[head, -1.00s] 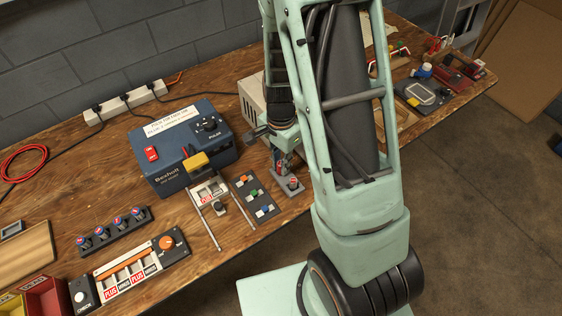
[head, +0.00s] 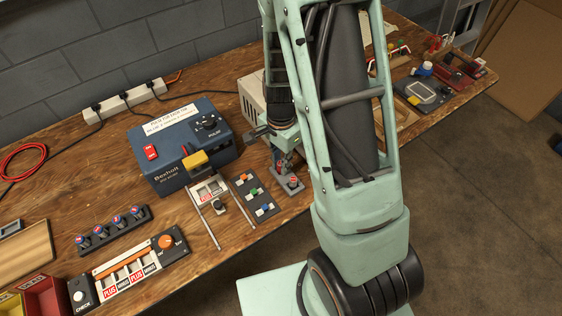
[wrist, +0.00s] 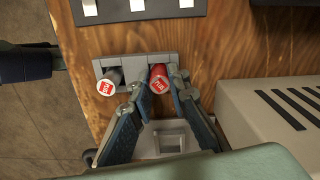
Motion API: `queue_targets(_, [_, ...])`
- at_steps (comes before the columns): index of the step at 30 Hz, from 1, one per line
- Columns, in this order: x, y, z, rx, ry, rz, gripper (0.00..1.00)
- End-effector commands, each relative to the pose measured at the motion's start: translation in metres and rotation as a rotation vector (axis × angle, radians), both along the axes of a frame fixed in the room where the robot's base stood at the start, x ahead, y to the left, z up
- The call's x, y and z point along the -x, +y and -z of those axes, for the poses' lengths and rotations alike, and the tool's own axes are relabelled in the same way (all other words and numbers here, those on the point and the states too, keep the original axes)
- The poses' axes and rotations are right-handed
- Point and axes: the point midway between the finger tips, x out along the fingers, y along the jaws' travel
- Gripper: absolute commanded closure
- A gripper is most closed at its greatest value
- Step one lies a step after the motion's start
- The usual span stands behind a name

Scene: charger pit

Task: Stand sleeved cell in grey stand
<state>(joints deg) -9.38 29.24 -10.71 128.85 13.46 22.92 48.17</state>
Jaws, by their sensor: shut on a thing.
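In the wrist view, my gripper (wrist: 157,84) is shut on a cell with a red, white-marked top (wrist: 159,74). This cell is upright at the right-hand slot of the grey stand (wrist: 137,64); whether its bottom rests in the slot is hidden. A second red-topped cell (wrist: 107,87) with a dark body stands at the left-hand slot, just outside my left finger. In the head view, the grey stand (head: 297,189) is near the table's front edge with one red top (head: 293,179) showing. My gripper (head: 283,162) is just behind it, partly hidden by my arm.
A cream vented box (head: 251,98) stands close behind the stand. A dark strip with coloured blocks (head: 254,196) lies just left, and the blue charger (head: 180,150) is farther left. A grey block with a square recess (wrist: 170,138) shows between my fingers.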

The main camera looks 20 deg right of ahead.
Motion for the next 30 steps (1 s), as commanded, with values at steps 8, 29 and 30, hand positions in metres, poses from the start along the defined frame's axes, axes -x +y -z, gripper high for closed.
queue_targets(8, [-0.0001, 0.0, 0.0015, 0.0, 0.0, 0.0, 0.8])
queue_targets(29, [0.0, 0.0, -0.0007, 0.0, 0.0, 0.0, 0.64])
queue_targets(30, [0.0, 0.0, -0.0023, 0.0, 0.0, 0.0, 0.64])
